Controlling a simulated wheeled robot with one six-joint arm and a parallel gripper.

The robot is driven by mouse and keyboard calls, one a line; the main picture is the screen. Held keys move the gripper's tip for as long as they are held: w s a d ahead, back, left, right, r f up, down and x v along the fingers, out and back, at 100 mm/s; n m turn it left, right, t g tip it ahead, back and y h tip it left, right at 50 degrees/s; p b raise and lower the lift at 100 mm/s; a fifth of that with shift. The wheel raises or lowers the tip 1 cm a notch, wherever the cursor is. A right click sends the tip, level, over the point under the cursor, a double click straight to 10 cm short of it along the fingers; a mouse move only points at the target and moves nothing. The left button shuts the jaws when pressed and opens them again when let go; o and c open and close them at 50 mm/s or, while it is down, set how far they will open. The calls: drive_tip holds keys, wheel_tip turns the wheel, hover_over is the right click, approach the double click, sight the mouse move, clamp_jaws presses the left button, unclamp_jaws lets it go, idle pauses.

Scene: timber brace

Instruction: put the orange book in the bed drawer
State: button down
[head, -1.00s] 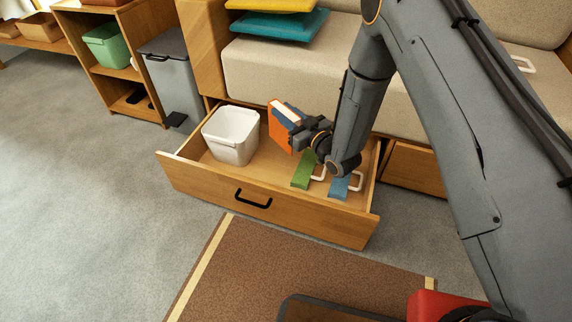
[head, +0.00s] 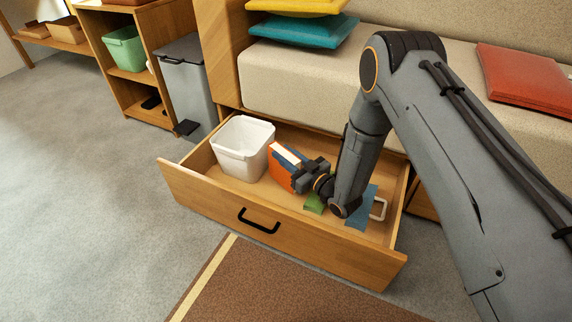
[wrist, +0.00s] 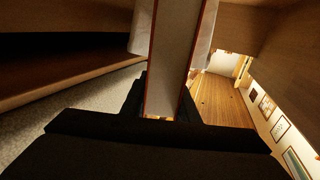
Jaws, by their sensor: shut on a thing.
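The orange book (head: 280,172) is upright and slightly tilted, with its pale page edges facing up. It is inside the open bed drawer (head: 190,200), just right of a white bin. My gripper (head: 298,178) is shut on it from the right. A blue patch shows beside the book; I cannot tell what it belongs to. In the wrist view the book (wrist: 170,60) stands between the dark fingers (wrist: 162,108), pages toward the camera. Whether its lower edge touches the drawer floor is hidden.
In the drawer, the white bin (head: 243,147) stands at left. A green item (head: 314,204) and a blue item (head: 362,212) with a white handle (head: 379,208) lie at right, partly behind my arm. The seat (head: 300,85) is behind the drawer. A grey pedal bin (head: 187,85) stands left.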

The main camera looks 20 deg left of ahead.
drive_tip(key=shift+f+b, duration=0.7)
drive_tip(key=shift+f, duration=1)
drive_tip(key=shift+f, duration=0.1)
drive_tip(key=c, duration=1.4)
unclamp_jaws()
drive_tip(key=p+v, duration=0.3)
drive_tip(key=v, duration=0.4)
drive_tip(key=shift+s+d, duration=0.15)
drive_tip(key=shift+d, duration=0.15)
